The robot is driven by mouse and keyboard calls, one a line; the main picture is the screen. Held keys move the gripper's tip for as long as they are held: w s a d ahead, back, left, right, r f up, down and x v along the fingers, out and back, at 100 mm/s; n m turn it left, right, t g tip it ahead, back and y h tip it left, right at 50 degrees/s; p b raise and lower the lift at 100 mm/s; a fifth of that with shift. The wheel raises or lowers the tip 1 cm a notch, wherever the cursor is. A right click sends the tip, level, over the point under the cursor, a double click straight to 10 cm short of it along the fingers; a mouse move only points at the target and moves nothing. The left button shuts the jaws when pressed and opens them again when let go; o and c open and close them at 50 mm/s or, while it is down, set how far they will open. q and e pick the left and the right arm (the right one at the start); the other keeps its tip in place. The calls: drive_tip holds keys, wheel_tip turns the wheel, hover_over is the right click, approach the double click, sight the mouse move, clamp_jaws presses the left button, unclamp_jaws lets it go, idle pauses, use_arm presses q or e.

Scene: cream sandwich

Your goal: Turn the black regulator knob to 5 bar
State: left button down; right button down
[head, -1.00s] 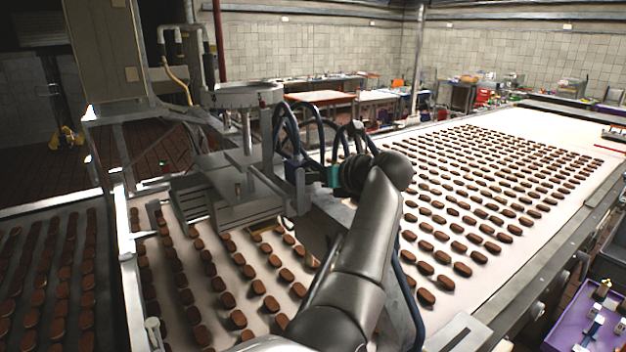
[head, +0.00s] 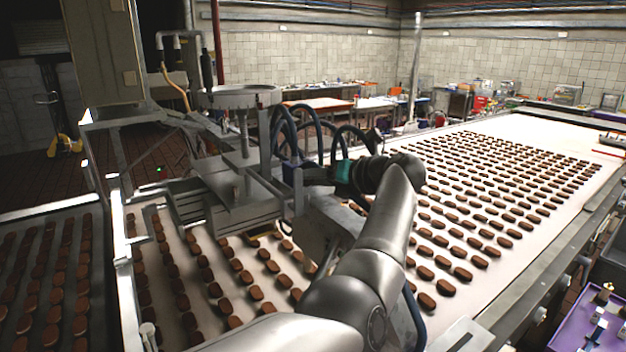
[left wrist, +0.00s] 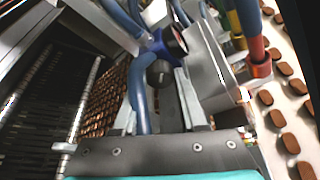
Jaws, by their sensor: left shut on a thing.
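The dark blue regulator (head: 290,175) sits on the side of the depositing machine (head: 238,195), among looping blue hoses. The left wrist view shows the black regulator knob (left wrist: 158,73), with a small round gauge (left wrist: 175,40) just above it. My left gripper (head: 310,174), with a teal band, reaches the regulator from the right. In the left wrist view its fingers (left wrist: 157,92) come up on either side towards the knob, and it is shut on it. A blue hose crosses in front and partly hides the left finger and the contact. The gauge reading is too small to tell.
Blue hoses (head: 318,130) loop close around the gripper. A wide conveyor (head: 520,135) with rows of brown biscuits runs under the machine to the back right. A purple tray (head: 575,330) stands at the lower right.

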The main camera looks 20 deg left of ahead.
use_arm(q)
drive_tip(key=shift+c, duration=2.2)
unclamp_jaws()
